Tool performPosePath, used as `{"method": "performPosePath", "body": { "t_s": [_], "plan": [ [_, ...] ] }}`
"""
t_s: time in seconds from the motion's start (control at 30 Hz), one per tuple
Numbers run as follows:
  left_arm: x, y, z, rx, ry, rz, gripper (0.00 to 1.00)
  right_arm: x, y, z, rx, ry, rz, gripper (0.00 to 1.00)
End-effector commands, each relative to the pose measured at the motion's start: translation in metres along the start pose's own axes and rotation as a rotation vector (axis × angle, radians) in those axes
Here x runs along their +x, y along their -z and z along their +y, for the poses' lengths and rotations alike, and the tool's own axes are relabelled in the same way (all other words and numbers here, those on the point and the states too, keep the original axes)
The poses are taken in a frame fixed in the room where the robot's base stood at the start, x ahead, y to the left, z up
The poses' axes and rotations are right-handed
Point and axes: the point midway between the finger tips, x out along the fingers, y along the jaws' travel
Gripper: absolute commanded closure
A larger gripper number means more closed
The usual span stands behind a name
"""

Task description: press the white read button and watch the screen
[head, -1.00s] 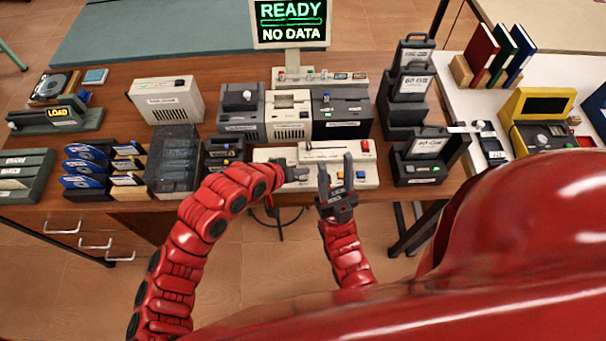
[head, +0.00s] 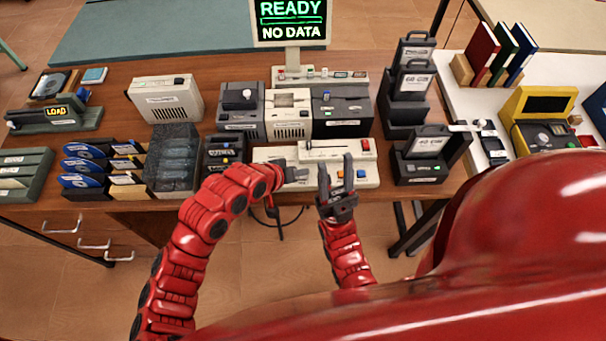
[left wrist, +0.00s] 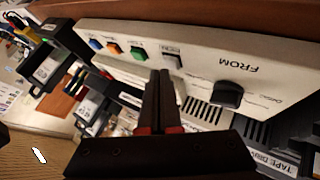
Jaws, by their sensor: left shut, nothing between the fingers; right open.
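The screen (head: 291,22) at the back shows green READY above white NO DATA. The beige control panel (head: 372,180) lies at the table's front edge, partly hidden by my grippers. In the left wrist view it appears upside down, with a black knob (left wrist: 228,94) by the word FROM and a row of buttons. A pale, whitish button (left wrist: 172,61) sits beside the green one (left wrist: 138,53); its label is too small to read surely. My left gripper (head: 303,174) is shut and empty over the panel, its tips close to the pale button; contact is unclear. My right gripper (head: 336,166) is open and empty at the panel's front.
Grey and beige drive units (head: 288,122) stand behind the panel. Black cartridge holders (head: 428,153) are on the right and a clear box (head: 172,160) is on the left. A yellow device (head: 540,105) sits on the white side table.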

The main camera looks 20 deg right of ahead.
Motion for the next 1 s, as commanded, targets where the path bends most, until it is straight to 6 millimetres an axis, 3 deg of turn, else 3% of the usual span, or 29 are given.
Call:
{"method": "performPosePath", "body": {
  "t_s": [1.0],
  "plan": [
    [0.0057,-0.0040,-0.0045,0.000,0.001,0.001,1.00,-0.0066,-0.0011,-0.0003,0.000,0.000,0.000,0.56]
  ]
}}
